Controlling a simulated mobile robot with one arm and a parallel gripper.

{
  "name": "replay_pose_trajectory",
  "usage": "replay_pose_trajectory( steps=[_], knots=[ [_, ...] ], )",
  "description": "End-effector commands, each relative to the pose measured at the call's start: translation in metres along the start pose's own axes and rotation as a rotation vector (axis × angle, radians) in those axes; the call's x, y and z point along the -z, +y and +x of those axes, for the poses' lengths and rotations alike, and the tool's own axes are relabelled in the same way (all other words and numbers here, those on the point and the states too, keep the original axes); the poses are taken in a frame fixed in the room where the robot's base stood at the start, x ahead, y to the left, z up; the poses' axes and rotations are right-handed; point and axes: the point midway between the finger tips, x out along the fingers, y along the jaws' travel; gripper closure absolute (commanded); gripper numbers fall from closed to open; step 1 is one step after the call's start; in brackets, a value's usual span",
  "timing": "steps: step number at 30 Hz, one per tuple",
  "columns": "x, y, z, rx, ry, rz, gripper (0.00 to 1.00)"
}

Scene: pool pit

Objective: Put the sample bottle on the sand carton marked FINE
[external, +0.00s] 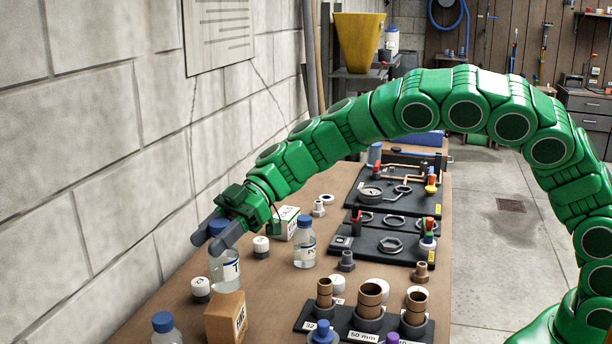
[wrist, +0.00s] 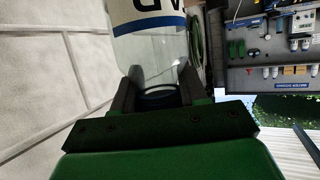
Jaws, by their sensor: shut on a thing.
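My gripper (external: 214,234) is shut on a clear bottle (external: 224,270) with a blue cap and a white-and-blue label. The bottle hangs upright below the fingers. In the wrist view the bottle (wrist: 150,45) sits between the two dark fingers (wrist: 160,92). A small tan carton (external: 224,320) with dark print stands on the table just below the bottle in the picture; its print is too small to read surely. Whether the bottle is over it or behind it I cannot tell. A white-and-green carton (external: 285,223) stands farther back.
Another blue-capped bottle (external: 305,245) stands right of the held one, and one (external: 164,330) at the front left. White-capped jars (external: 201,289) stand near. A black rack with brown pipe pieces (external: 370,300) is at the front right. A block wall (external: 90,170) runs along the left.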

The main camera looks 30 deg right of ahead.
Motion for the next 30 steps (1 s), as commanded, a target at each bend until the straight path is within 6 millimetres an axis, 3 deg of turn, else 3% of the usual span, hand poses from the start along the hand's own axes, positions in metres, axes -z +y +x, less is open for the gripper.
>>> replay_pose_trajectory(
  steps=[9,16,28,29,30],
  knots=[
    [-0.006,0.006,0.008,-0.001,0.001,-0.001,1.0],
    [-0.031,0.006,0.018,-0.002,0.001,-0.001,1.0],
    [-0.036,0.006,0.019,-0.002,0.0,-0.002,1.0],
    [-0.036,0.006,0.019,-0.002,0.0,-0.002,0.55],
    [-0.036,0.006,0.019,-0.002,0.0,-0.002,0.49]
  ],
)
